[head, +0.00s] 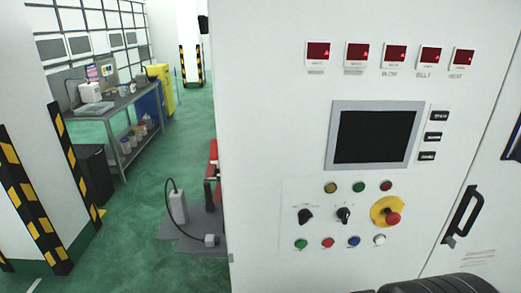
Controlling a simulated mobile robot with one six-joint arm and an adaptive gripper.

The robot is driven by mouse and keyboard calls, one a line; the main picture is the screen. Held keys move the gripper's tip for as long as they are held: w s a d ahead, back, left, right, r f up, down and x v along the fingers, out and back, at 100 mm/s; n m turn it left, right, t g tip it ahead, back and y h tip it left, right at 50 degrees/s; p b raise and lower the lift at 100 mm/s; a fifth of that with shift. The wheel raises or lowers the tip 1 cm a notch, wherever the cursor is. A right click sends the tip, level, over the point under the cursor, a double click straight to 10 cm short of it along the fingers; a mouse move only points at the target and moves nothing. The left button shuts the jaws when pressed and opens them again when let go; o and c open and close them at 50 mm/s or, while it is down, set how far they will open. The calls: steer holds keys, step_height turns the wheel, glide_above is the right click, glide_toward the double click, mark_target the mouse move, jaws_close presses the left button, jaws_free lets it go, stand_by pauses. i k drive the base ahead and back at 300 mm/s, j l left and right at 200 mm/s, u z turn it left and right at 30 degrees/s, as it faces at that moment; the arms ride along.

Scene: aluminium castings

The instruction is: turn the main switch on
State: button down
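A white control cabinet (265,130) fills the right half of the head view. On its front are two black rotary switches, a left one (305,215) and a right one (344,214). The left one is tilted; the right one looks close to upright. Their labels are too small to read, so I cannot tell which is the main switch. A red mushroom button (393,218) on a yellow disc sits to their right. The screen (374,137) above is dark. My gripper is not in view.
Several small red displays (318,54) run along the cabinet top. Coloured lamps and buttons (327,243) surround the switches. A black door handle (462,214) stands out at right. A dark rounded part crosses the bottom edge. Green floor (130,225) and a workbench (122,108) lie left.

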mark_target(214, 155)
steer(key=i+j, duration=0.1)
steer(key=j, duration=0.55)
steer(key=i+j+z, duration=0.1)
steer(key=j, duration=0.55)
